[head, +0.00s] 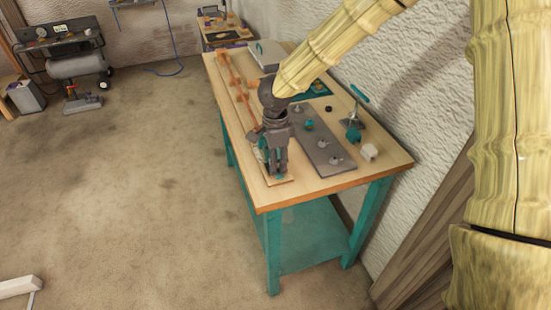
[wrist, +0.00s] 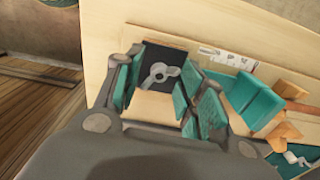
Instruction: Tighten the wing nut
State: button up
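The wing nut (wrist: 159,74) is grey with two wings and sits on a dark plate (wrist: 172,56) in the wrist view. My gripper (wrist: 160,92) is open, with a teal-padded finger on either side of the wing nut in the picture. I see gaps between the pads and the nut; its height above the nut is hard to tell. In the head view my gripper (head: 276,165) points down over the near left end of the workbench, above a small wooden board (head: 284,181). There my gripper hides the nut.
The workbench (head: 345,180) has teal legs. A grey panel (head: 318,158) with several small metal fittings lies right of my gripper. A teal-handled tool (head: 355,122) and a white block (head: 369,151) stand near the wall. Teal blocks (wrist: 258,108) lie right of my gripper in the wrist view.

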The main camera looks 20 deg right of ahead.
grip_shut()
dwell(1.5)
grip_release()
notch_tip(320, 180, up, 12)
dwell(0.7)
